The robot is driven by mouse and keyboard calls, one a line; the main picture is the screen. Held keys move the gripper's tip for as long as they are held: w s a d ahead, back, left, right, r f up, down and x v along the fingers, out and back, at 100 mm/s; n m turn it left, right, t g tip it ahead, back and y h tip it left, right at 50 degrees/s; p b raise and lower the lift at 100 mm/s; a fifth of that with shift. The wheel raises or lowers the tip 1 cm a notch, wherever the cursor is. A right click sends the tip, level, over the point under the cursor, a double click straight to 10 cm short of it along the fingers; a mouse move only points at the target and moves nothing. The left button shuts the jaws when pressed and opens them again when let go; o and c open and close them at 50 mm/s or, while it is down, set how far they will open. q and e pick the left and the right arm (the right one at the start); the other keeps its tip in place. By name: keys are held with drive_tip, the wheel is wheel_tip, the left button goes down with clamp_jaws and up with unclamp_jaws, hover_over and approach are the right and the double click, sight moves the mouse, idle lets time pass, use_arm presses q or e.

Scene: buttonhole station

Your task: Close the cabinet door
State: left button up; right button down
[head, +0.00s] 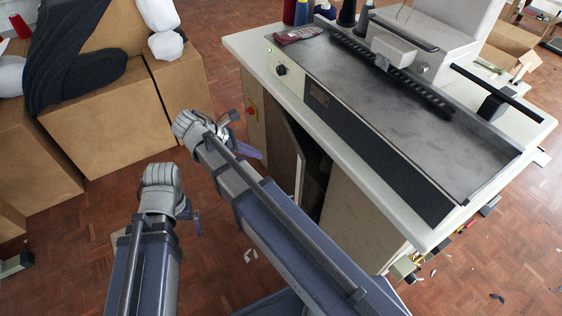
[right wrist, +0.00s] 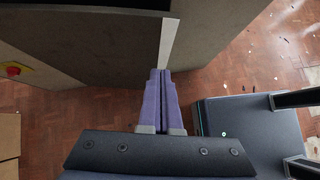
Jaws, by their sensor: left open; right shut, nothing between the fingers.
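The cabinet door (head: 284,152) under the white-topped machine table stands ajar, with a dark opening beside it on the right. In the right wrist view the door's pale edge (right wrist: 168,43) runs up from near my fingertips. My right gripper (head: 252,154) is shut and empty, just left of the door; its two purple fingers (right wrist: 160,72) lie together there. Whether they touch the door I cannot tell. My left gripper (head: 196,222) is open, low and left of the right arm, away from the door, its fingers mostly hidden by the wrist.
The white table top (head: 250,43) carries the sewing machine and overhangs the cabinet. A red button on a yellow plate (head: 251,108) sits on the cabinet's left side. Cardboard boxes (head: 110,118) stand at the left. The parquet floor (head: 215,75) between boxes and cabinet is clear.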

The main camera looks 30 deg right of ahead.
sight(298, 163)
drive_tip(key=shift+s+d+r+b+x, duration=0.1)
drive_tip(key=shift+d+r+b+x, duration=0.25)
drive_tip(key=shift+b+x, duration=1.3)
drive_tip(key=shift+s+d+r+b+x, duration=0.1)
drive_tip(key=shift+d+r+b+x, duration=0.4)
drive_tip(key=shift+x, duration=2.1)
drive_tip(key=shift+s+d+r+b+x, duration=0.1)
drive_tip(key=shift+d+r+b+x, duration=0.1)
drive_tip(key=shift+b+x, duration=1.5)
drive_tip(key=shift+d+f+p, duration=0.3)
drive_tip(key=shift+p, duration=0.15)
